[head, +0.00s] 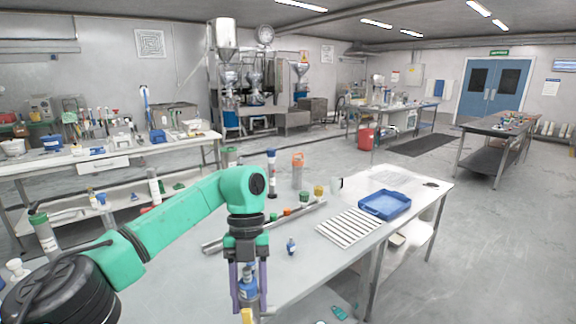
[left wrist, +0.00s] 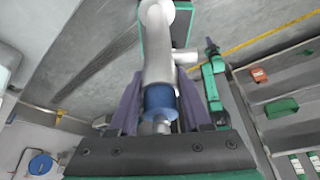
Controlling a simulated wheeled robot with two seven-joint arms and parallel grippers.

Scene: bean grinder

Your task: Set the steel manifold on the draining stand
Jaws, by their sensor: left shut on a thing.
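The steel manifold (left wrist: 157,62) looks like a grey tube with a short side branch and a blue band. My left gripper (head: 247,285) points down at the near edge of the table and is shut on it. In the left wrist view the blue band (left wrist: 160,101) lies between the fingers. In the head view the fingers partly hide the held piece, and yellow shows at its lower end. A white slatted rack (head: 350,227), which appears to be the draining stand, lies on the table to the right, apart from the gripper. My right gripper is not visible.
A blue tray (head: 385,204) sits just beyond the rack. A long metal bar (head: 222,243) with several coloured caps near it lies behind my gripper. An orange-topped cylinder (head: 298,171) stands at the back.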

